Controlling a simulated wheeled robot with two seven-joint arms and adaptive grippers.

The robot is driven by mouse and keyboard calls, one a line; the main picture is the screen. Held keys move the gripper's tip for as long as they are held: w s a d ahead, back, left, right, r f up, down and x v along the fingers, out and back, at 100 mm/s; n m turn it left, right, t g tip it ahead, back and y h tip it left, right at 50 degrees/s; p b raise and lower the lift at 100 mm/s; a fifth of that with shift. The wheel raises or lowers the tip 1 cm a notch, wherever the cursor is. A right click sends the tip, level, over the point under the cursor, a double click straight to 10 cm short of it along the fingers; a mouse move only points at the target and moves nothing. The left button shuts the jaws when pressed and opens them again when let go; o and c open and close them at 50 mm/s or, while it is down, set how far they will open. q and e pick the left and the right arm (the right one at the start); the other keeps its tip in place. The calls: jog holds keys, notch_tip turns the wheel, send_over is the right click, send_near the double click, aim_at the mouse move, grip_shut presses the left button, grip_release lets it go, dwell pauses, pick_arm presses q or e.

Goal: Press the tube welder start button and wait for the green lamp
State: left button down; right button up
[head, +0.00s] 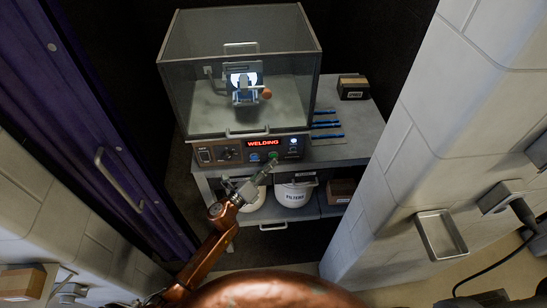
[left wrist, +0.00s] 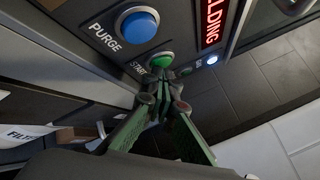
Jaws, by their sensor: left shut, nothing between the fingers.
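The tube welder (head: 172,85) is a clear-walled box on a bench, with a brightly lit fixture (head: 245,88) inside. Its front panel has a red display (head: 264,143) reading WELDING. The green start button (left wrist: 161,60) sits beside a blue PURGE button (left wrist: 137,24) in the left wrist view. A white-blue lamp (left wrist: 212,60) glows right of it; I see no lamp clearly lit green. My left gripper (head: 271,165) is shut and empty, its fingertips (left wrist: 163,78) right at the start button; whether they touch it I cannot tell. My right gripper is not in view.
Below the panel, a white bucket (head: 293,195) and a brown box (head: 341,190) stand on the lower shelf. Blue-ended tools (head: 326,125) and a small box (head: 352,88) lie right of the welder. A purple door and a block wall (head: 420,130) flank the booth.

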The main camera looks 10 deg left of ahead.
pick_arm(q)
jog(key=shift+w, duration=0.15)
jog(key=shift+w+a, duration=0.2)
jog(key=shift+w, duration=0.05)
dwell(0.5)
jog(key=shift+s, duration=0.25)
jog(key=s+d, duration=0.2)
jog(key=s, duration=0.3)
jog(key=shift+s, duration=0.4)
dwell(0.9)
